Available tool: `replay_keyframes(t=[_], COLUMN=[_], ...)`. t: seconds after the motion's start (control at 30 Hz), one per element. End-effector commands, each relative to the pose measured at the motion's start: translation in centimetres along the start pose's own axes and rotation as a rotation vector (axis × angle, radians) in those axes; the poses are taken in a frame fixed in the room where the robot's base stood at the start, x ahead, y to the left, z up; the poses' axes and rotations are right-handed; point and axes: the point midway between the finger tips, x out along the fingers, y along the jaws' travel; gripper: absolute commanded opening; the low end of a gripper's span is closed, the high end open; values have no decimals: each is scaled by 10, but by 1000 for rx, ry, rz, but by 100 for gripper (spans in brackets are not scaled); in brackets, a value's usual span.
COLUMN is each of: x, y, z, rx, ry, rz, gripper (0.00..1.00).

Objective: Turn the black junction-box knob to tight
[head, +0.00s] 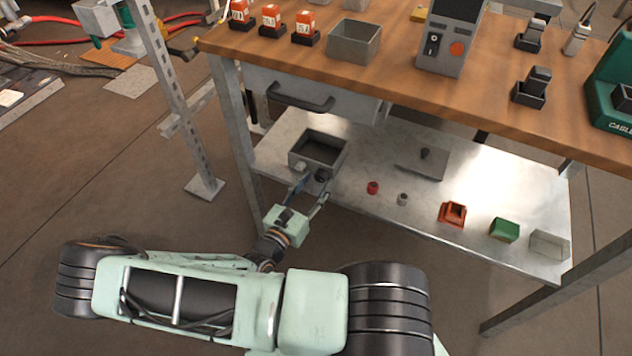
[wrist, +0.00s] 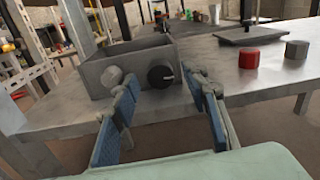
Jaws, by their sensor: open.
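The grey open-topped junction box (head: 318,150) sits on the metal lower shelf at its left end. In the wrist view the box (wrist: 118,68) shows its front face with a black knob (wrist: 160,76) on the right and a pale grey knob (wrist: 111,76) on the left. The black knob (head: 322,175) carries a light pointer line, but its setting is hard to read. My gripper (head: 310,190) is open in front of the box. In the wrist view my gripper's blue-padded fingers (wrist: 160,105) stand apart, with the black knob beyond and between them, apparently not touched.
On the shelf (head: 345,190) to the right are a red piece (head: 372,187), a grey piece (head: 402,199), a flat plate with a knob (head: 424,165), an orange block (head: 452,214) and a green block (head: 504,230). The wooden tabletop (head: 400,60) and a drawer (head: 310,95) overhang the shelf.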

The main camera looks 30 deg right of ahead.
Motion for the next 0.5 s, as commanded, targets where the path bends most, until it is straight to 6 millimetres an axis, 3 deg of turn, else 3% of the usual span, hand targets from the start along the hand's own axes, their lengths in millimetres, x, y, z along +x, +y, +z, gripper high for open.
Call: replay_keyframes(t=[0.17,0.5], x=[0,0], y=[0,0], z=[0,0], rx=[0,0], ry=[0,0], rz=[0,0], gripper=[40,2])
